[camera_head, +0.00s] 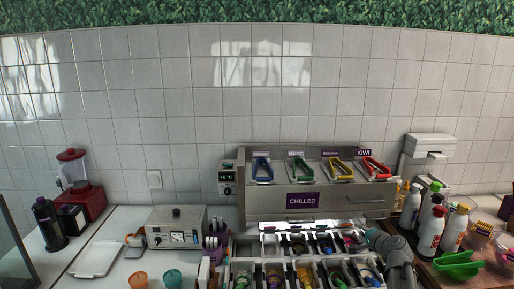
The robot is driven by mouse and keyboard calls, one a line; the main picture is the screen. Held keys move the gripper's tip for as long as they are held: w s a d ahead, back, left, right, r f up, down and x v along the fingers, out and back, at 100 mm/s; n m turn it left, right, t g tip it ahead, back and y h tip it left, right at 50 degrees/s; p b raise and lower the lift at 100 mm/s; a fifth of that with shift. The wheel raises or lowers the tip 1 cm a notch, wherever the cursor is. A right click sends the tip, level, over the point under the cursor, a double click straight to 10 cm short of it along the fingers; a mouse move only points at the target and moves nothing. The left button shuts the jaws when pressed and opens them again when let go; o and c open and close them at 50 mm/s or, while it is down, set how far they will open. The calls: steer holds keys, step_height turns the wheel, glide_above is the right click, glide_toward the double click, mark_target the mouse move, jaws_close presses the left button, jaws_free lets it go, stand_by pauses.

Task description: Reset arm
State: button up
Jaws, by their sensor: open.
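Part of my grey arm (392,252) shows at the lower right, over the right end of the topping trays. My gripper cannot be made out in this view. The chilled topping unit (265,205) stands at the back with a purple "CHILLED" sign. On its top lie tongs with blue (262,169), green (296,170), yellow (341,169) and red (375,168) handles. In front of it are trays of toppings (300,262); my arm hides part of their right side.
Left are a red blender (78,187), a dark bottle (48,224), a white tray (95,259), a metal appliance (175,228) and two cups (172,279). Right are several sauce bottles (430,229) and a green scoop-like container (457,265). The tiled wall above is clear.

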steer(key=s+a+f+n+g+y, duration=0.1)
steer(key=s+a+f+n+g, duration=0.25)
steer(key=a, duration=0.35)
steer(key=s+a+f+n+g+y, duration=0.1)
steer(key=s+a+f+n+g, duration=0.25)
steer(key=a, duration=0.25)
steer(key=s+a+f+n+g+h, duration=0.2)
steer(key=s+a+n+g, duration=0.1)
steer(key=s, duration=0.4)
steer(key=s+a+f+n+g+h, duration=0.2)
steer(key=s+a+n+g, duration=0.1)
steer(key=s, duration=0.4)
steer(key=shift+s+a+f+n+h, duration=0.2)
steer(key=shift+s+f+n+h, duration=0.1)
steer(key=shift+f+h, duration=0.1)
steer(key=shift+c, duration=0.2)
steer(key=shift+w, duration=0.1)
